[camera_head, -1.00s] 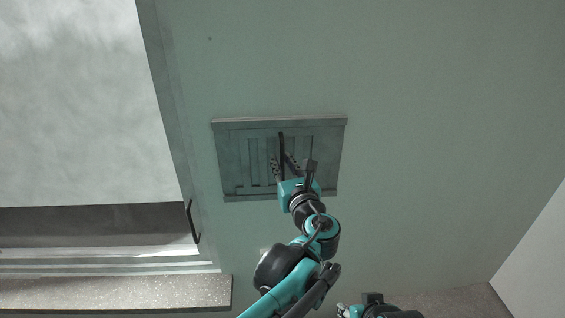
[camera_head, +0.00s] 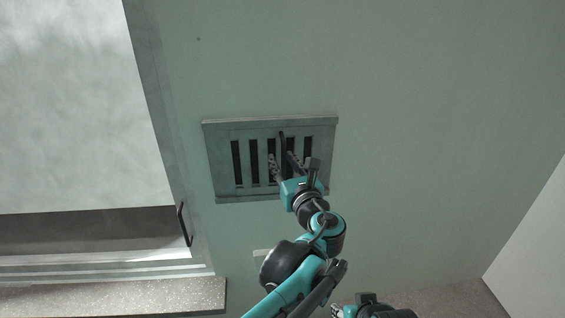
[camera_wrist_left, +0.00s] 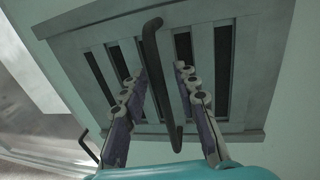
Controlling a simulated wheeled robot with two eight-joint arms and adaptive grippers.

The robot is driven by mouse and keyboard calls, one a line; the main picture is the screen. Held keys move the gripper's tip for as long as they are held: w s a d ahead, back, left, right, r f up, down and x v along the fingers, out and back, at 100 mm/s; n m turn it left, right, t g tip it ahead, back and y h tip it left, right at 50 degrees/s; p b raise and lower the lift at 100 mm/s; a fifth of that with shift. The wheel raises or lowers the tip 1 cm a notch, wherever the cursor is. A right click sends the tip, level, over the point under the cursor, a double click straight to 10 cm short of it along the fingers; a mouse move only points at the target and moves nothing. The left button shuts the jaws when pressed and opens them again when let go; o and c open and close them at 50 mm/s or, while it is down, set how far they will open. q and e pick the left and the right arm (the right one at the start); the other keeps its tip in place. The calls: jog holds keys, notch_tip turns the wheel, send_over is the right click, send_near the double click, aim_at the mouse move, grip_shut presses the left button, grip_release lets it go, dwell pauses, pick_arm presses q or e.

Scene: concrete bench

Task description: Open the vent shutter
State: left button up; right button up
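The vent shutter (camera_head: 222,160) is a grey-green framed panel on the wall. Dark open slots show between its slats, also in the wrist view (camera_wrist_left: 258,85). Its handle (camera_head: 282,138) is a thin dark upright bar, seen large in the wrist view (camera_wrist_left: 151,50). My left gripper (camera_head: 281,157) is in front of the shutter, with one finger on each side of the handle. In the wrist view the fingers (camera_wrist_left: 161,70) are spread, with gaps to the bar. My right gripper (camera_head: 341,311) is partly in view at the bottom edge; its fingers cannot be made out.
A large pale panel (camera_head: 75,110) with a frame stands at the left, with a dark bar handle (camera_head: 184,225) near its lower right corner. A speckled ledge (camera_head: 120,297) runs below it. The wall right of the shutter is bare.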

pick_arm(q)
jog(key=shift+d, duration=0.1)
jog(key=v, duration=1.2)
jog(key=s+a+f+n+g+b, duration=0.2)
jog(key=a+f+n+g+b, duration=0.2)
jog(key=a+f+n+b, duration=0.55)
jog(key=s+a+f+n+g+b, duration=0.1)
jog(key=a+f+n+g+b, duration=0.3)
jog(key=a+f, duration=1.05)
jog(key=s+f+n+h+b, duration=0.1)
jog(key=s+f+n+b, duration=0.3)
jog(key=f, duration=0.5)
jog(key=s+f+n+g+h+b, duration=0.1)
jog(key=s+f+n+h+b, duration=0.1)
jog(key=f+n+b, duration=0.4)
jog(key=s+a+f+n+g+h+b, duration=0.1)
jog(key=s+f+n+b, duration=0.4)
jog(key=f+n, duration=0.4)
notch_tip(320, 180, down, 4)
jog(key=shift+s+f+n, duration=0.1)
jog(key=shift+s+n, duration=0.2)
jog(key=shift+n, duration=0.05)
